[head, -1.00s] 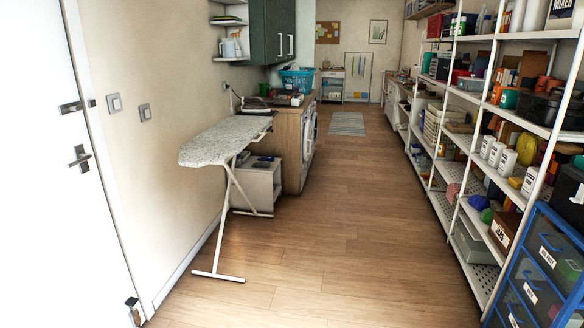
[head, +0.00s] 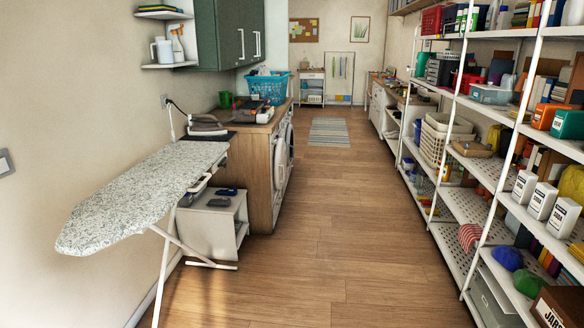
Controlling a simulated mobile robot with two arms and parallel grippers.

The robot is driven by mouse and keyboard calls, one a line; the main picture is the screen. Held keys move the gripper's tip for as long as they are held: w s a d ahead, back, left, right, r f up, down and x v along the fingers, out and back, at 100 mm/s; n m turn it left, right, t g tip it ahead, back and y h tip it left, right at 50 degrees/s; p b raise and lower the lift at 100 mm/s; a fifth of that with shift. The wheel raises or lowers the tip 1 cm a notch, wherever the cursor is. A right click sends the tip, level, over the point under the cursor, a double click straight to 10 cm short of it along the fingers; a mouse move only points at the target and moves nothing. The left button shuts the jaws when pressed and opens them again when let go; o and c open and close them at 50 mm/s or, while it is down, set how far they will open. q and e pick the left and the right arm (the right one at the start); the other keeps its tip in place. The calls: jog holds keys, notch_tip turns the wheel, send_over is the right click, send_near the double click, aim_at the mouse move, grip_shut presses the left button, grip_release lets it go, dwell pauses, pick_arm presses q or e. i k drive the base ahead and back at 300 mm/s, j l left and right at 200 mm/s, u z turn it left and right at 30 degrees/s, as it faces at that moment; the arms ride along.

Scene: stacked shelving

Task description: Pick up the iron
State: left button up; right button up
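A grey and dark object (head: 207,122), which looks like the iron, sits near the far end of the ironing board, close to the wall. A thin dark cord runs near it from the wall socket. It is small in the head view, so its outline and exact resting surface are hard to tell. The ironing board (head: 150,190) has a speckled grey cover and stands along the left wall. Neither of my grippers shows in the head view.
A wooden counter (head: 262,130) with washing machines and a blue basket (head: 266,88) stands behind the board. A low white cabinet (head: 210,228) is beside the board. Loaded shelving (head: 490,205) lines the right. The wooden floor (head: 320,235) between is clear.

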aim_at(198, 130)
jog(key=i+u, duration=0.1)
jog(key=i, duration=0.6)
jog(key=i+l, duration=0.15)
jog(key=i, duration=0.55)
jog(key=i+l+u, duration=0.15)
jog(key=i, duration=0.55)
